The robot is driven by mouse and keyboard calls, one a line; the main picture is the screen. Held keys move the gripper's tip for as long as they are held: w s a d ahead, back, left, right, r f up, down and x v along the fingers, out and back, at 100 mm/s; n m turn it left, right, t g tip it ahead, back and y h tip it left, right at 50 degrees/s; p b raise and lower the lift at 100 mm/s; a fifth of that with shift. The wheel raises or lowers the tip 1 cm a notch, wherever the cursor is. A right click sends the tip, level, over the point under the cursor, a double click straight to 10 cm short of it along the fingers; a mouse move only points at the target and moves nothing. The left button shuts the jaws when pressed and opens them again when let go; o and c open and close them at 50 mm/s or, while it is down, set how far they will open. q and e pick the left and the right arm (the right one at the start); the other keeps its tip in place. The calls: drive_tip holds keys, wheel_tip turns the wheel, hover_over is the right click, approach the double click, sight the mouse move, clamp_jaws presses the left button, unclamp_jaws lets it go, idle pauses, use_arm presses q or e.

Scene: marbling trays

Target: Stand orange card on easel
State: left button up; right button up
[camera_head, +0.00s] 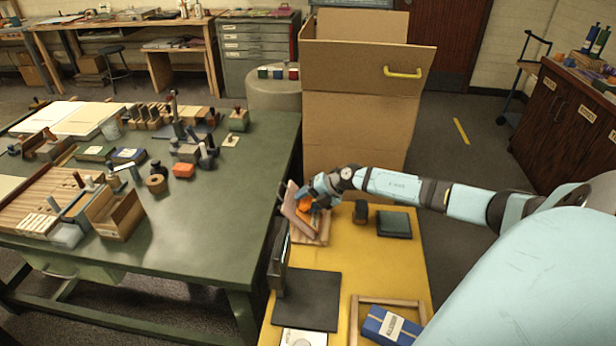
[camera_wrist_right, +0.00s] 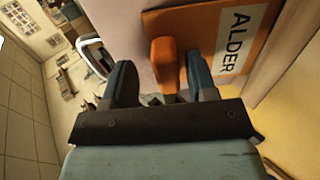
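The orange card (camera_head: 304,204) leans on the pinkish wooden easel (camera_head: 289,204) on the yellow bench top. In the right wrist view the card (camera_wrist_right: 203,28) carries a white label reading ALDER and an orange grip block (camera_wrist_right: 164,62), and lies against the easel's pale board (camera_wrist_right: 125,22). My right gripper (camera_head: 318,196) is at the card. In the wrist view its two fingers (camera_wrist_right: 162,82) stand on either side of the orange block, with a narrow gap showing at each side, so it looks open. The card's lower edge is hidden. My left gripper is not in view.
The yellow bench (camera_head: 342,262) holds a dark block (camera_head: 360,212), a dark green box (camera_head: 394,224), a black mat (camera_head: 307,300) and a blue package (camera_head: 388,325). A green table (camera_head: 240,180) with many tools stands to the left. A large cardboard box (camera_head: 355,125) stands behind.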

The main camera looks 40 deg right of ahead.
drive_tip(key=v, duration=1.3)
drive_tip(key=shift+s+d+r, duration=0.2)
drive_tip(key=shift+s+r, duration=0.05)
